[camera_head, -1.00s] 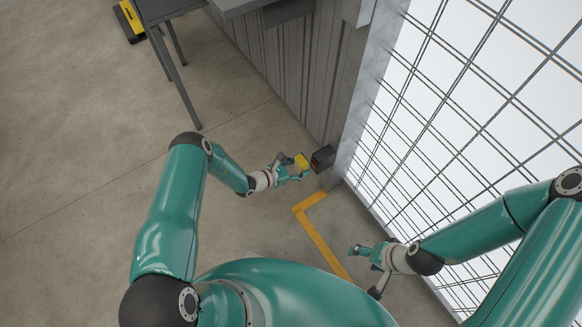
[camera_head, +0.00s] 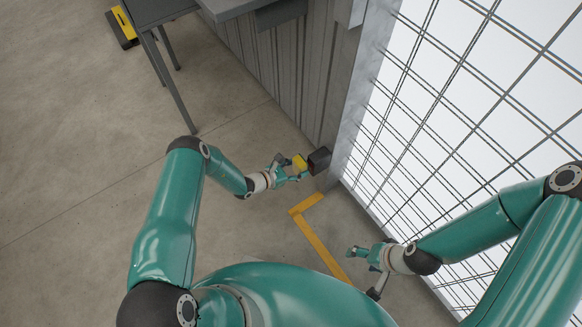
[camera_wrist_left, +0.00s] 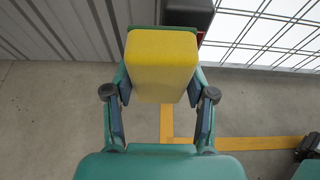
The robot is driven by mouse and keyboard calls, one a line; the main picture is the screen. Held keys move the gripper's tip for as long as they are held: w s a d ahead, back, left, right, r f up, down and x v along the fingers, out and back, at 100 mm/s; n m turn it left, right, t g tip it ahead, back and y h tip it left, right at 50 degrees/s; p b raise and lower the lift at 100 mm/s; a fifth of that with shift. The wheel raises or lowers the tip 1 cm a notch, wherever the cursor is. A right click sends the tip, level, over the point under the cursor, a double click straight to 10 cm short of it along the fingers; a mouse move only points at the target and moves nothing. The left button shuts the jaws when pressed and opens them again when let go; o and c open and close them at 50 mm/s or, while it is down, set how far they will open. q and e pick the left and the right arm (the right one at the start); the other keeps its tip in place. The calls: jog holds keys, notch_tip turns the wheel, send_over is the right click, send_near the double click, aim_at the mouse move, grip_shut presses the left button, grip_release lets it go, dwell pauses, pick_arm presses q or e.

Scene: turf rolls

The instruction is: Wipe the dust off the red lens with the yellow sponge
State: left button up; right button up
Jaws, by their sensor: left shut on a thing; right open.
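The yellow sponge (camera_wrist_left: 160,65) is a block held between the fingers of my left gripper (camera_wrist_left: 160,95), which is shut on it. In the head view the sponge (camera_head: 299,162) is at the tip of my left gripper (camera_head: 288,170), close to a dark box (camera_head: 319,160) on the wall. In the left wrist view the box (camera_wrist_left: 188,12) is behind the sponge, with a small red part (camera_wrist_left: 201,37), likely the lens, at the sponge's upper right edge. The sponge hides most of it. I cannot tell whether they touch. My right gripper (camera_head: 361,254) is open and empty, low over the floor.
A corrugated grey wall (camera_head: 285,80) stands behind the box. A wire mesh fence (camera_head: 440,110) runs along the right. A grey table (camera_head: 165,12) is at the top left, with a yellow and black object (camera_head: 123,25) beyond it. Yellow tape (camera_head: 318,240) marks the open concrete floor.

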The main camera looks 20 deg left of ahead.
pick_arm(q)
jog(key=shift+w+d, duration=0.3)
jog(key=shift+w, duration=0.1)
